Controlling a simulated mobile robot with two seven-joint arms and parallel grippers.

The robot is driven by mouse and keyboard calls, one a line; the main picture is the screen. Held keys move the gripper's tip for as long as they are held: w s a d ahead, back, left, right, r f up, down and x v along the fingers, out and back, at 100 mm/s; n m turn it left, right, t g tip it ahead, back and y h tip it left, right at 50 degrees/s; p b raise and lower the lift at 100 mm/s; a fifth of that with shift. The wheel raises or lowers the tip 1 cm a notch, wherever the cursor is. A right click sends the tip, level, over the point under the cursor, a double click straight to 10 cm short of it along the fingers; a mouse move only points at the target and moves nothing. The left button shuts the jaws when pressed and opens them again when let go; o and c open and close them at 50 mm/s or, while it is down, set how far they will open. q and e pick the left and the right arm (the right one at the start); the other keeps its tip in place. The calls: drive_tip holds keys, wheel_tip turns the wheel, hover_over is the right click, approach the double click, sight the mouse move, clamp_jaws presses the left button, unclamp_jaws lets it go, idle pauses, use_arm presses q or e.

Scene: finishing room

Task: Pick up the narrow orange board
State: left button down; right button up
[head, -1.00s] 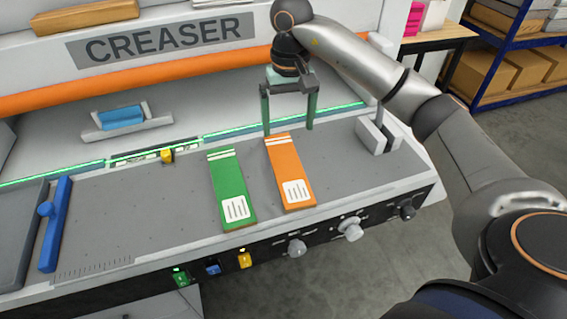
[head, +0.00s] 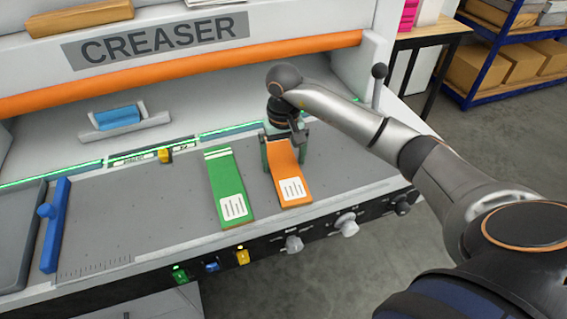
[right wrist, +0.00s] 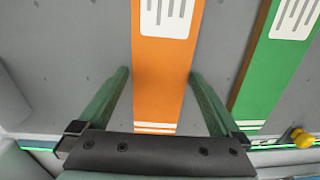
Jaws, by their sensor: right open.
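The narrow orange board (head: 289,175) lies flat on the grey bed of the creaser, with a white lined label at its near end. In the right wrist view the orange board (right wrist: 163,75) runs between the two green fingers of my right gripper (right wrist: 163,78). My right gripper (head: 284,160) is open over the board's far end, one finger on each side, with a gap to the board on both sides. The gripper and wrist hide the far end of the board in the head view. My left gripper is not in view.
A green board (head: 230,185) lies close to the left of the orange one; it also shows in the right wrist view (right wrist: 275,65). A yellow knob (head: 164,156) and a blue handle (head: 52,225) stand further left. The bed between them is clear.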

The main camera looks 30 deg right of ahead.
drive_tip(key=shift+f, duration=0.1)
drive_tip(key=shift+c, duration=0.2)
drive_tip(key=c, duration=1.1)
